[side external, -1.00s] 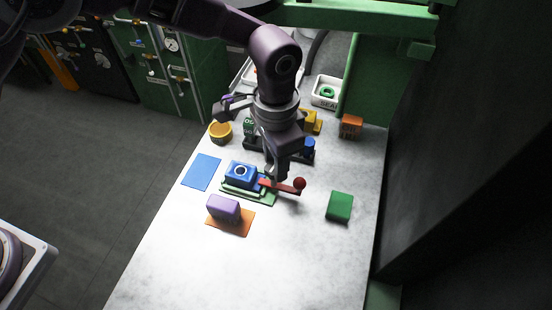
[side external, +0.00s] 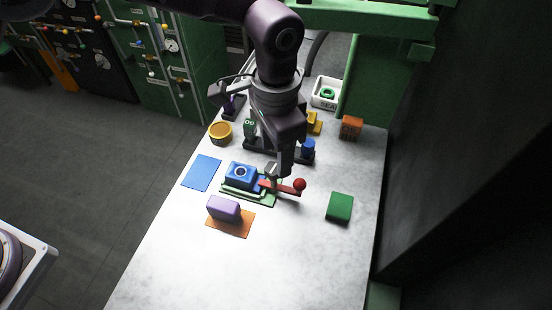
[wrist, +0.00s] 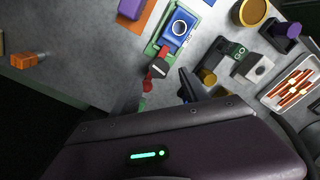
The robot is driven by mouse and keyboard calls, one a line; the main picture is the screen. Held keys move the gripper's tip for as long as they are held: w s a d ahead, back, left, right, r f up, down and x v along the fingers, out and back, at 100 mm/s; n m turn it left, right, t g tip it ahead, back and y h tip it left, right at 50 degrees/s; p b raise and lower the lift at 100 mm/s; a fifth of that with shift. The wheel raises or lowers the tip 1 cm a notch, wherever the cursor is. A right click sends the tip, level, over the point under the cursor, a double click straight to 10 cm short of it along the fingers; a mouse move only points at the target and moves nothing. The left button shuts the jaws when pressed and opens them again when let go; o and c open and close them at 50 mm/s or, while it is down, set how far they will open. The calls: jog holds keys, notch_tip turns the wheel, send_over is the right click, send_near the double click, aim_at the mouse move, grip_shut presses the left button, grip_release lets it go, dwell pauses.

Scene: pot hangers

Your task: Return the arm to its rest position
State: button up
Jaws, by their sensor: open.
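My gripper (side external: 278,172) is open and points down over the work table (side external: 290,260). It holds nothing. In the side view it overlaps the back of a red lever with a red ball end (side external: 299,185), which extends right from a blue block with a ring on top (side external: 241,173) on a green base. I cannot tell the exact gap between fingers and lever. In the wrist view the red lever (wrist: 149,83) lies just beyond the gripper's body, and the blue block (wrist: 180,28) is farther up.
A purple block (side external: 224,208) stands on an orange mat, with a blue mat (side external: 201,172) behind it. A green block (side external: 339,207) is to the right. A yellow bowl (side external: 220,132), an orange block (side external: 351,128) and a white bin (side external: 326,92) are behind. The table front is clear.

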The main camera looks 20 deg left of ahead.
notch_tip(320, 180, up, 4)
jog(key=shift+f, duration=0.25)
jog(key=shift+a+r, duration=0.1)
jog(key=shift+r, duration=0.1)
jog(key=s+a+r+n+t, duration=0.1)
jog(key=s+a+r+n, duration=0.1)
jog(key=a+r, duration=0.6)
jog(key=s+a+r+n+t, duration=0.1)
jog(key=s+a+r+n, duration=0.1)
jog(key=a+r, duration=0.55)
jog(key=s+a+n+t, duration=0.3)
jog(key=s+a+n, duration=0.2)
jog(key=s+a, duration=0.9)
jog(key=s, duration=0.3)
jog(key=shift+s+f+t, duration=0.15)
jog(key=shift+t, duration=0.15)
